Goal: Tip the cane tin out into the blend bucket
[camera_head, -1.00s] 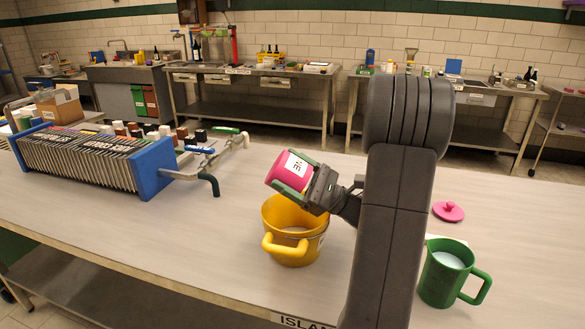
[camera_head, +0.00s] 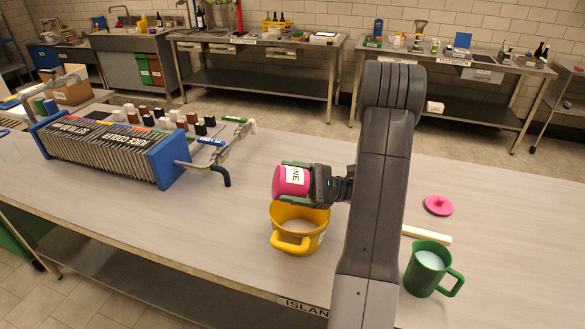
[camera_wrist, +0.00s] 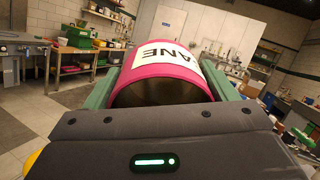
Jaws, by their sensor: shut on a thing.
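The pink cane tin (camera_head: 288,181), its white label reading "ANE", is held on its side just above the yellow blend bucket (camera_head: 297,244). My gripper (camera_head: 299,183) is shut on the tin, with green fingers on either side. In the wrist view the tin (camera_wrist: 125,62) has its label upside down. A dark hollow shows inside its near rim; I cannot tell whether anything is left in it. The bucket stands upright on the table, with pale contents showing inside. A pink lid (camera_head: 438,205) lies on the table to the right.
A green jug (camera_head: 425,272) with white contents stands at the right, by a cream bar (camera_head: 427,235). A blue-ended filter rack (camera_head: 110,150) stands at the left. The bench (camera_head: 130,225) is clear between rack and bucket.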

